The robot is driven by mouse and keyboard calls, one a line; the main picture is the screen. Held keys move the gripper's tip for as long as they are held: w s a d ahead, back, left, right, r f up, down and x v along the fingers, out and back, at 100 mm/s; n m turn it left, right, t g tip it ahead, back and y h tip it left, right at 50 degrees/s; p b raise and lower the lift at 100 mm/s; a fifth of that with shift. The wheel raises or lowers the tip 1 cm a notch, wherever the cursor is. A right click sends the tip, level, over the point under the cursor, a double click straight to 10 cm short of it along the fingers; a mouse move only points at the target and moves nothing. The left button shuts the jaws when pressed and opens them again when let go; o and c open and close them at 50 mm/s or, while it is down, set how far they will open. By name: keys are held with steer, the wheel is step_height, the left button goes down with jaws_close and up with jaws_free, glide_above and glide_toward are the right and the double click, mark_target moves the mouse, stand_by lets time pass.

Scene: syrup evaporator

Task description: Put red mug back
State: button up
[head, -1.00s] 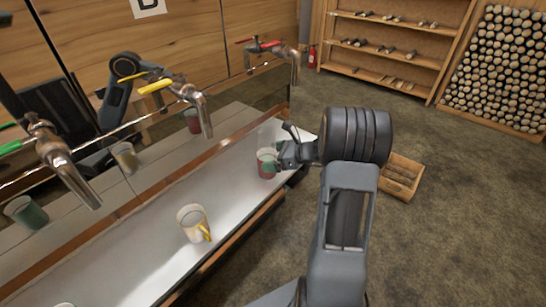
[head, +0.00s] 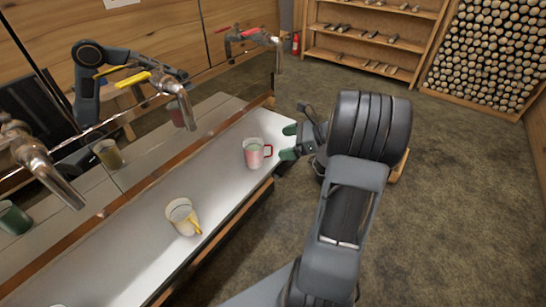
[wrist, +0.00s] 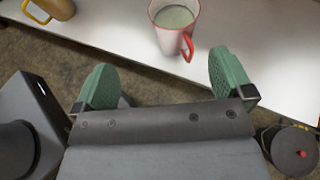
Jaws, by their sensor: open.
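The red mug (head: 255,153), pale pinkish with a red handle and rim, stands upright on the white counter (head: 219,183) near its far end. In the wrist view the red mug (wrist: 174,27) holds a pale greenish content, and its red handle points toward my gripper. My gripper (head: 290,142) is open and empty, just right of the mug and apart from it. In the wrist view its two green fingertips (wrist: 166,78) are spread wide, with the mug beyond the gap between them.
A mug with a yellow handle (head: 183,217) stands nearer on the counter. Taps with yellow (head: 134,81) and red (head: 250,32) levers hang over the counter's back side. A mirror-like panel behind reflects mugs and my arm. Open floor lies right of the counter.

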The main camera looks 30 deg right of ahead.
steer(key=s+a+n+g+h, duration=0.2)
steer(key=s+a+n+h, duration=0.3)
steer(key=a+n, duration=0.4)
steer(key=s+a+r+n+g+h, duration=0.1)
steer(key=s+a+n+g+h, duration=0.2)
steer(key=s+a+n, duration=0.5)
steer(key=a+n+h, duration=0.1)
steer(key=n, duration=0.7)
steer(key=shift+s+r+h, duration=0.25)
steer(key=shift+s+h, duration=0.05)
steer(key=shift+h, duration=0.1)
steer(key=shift+n, duration=0.3)
step_height(320, 180, up, 7)
steer(key=p, duration=0.6)
steer(key=shift+s+a, duration=0.1)
